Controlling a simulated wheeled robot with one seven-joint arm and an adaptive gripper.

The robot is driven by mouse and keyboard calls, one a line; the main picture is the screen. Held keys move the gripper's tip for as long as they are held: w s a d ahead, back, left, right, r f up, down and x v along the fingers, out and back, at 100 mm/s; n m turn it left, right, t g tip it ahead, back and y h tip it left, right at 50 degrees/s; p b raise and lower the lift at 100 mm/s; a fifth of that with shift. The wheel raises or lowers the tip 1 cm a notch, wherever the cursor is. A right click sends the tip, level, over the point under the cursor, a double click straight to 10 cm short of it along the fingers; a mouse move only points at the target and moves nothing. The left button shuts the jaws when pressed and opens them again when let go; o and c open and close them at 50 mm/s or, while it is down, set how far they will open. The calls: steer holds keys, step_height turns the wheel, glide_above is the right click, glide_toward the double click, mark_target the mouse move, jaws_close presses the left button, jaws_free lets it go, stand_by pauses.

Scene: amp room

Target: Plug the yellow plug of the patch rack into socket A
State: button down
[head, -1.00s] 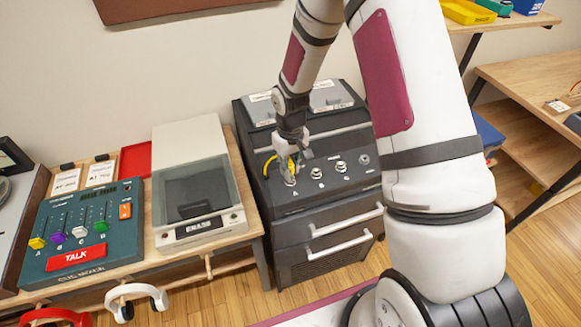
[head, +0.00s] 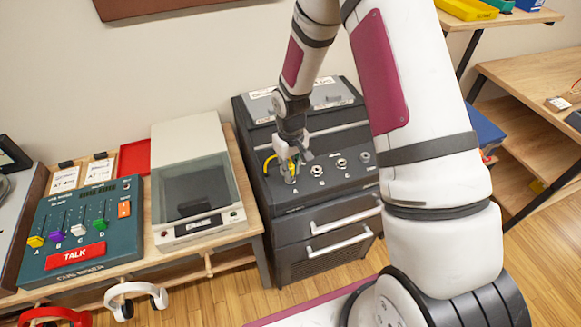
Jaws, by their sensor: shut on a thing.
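The dark patch rack (head: 318,208) stands in the middle, with a row of round sockets on its sloped top panel. My gripper (head: 290,176) is at the left end of that row, shut on the yellow plug (head: 293,166). A yellow cable (head: 268,163) loops from the plug to the left. The plug is directly over socket A, the leftmost one, whose letter A shows just below. The fingers hide the plug's tip and most of the socket, so I cannot tell how deep it sits. Sockets to the right (head: 317,171) are empty.
A bench to the left holds the teal cue mixer (head: 78,238) and a box with a clear lid (head: 195,190). Headphones (head: 137,298) hang at its front. Wooden shelves (head: 530,120) stand at the right. The floor before the rack is partly clear.

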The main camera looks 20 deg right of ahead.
steer(key=shift+f, duration=0.2)
steer(key=c, duration=1.4)
jaws_free()
step_height(320, 180, up, 12)
steer(key=shift+f, duration=0.1)
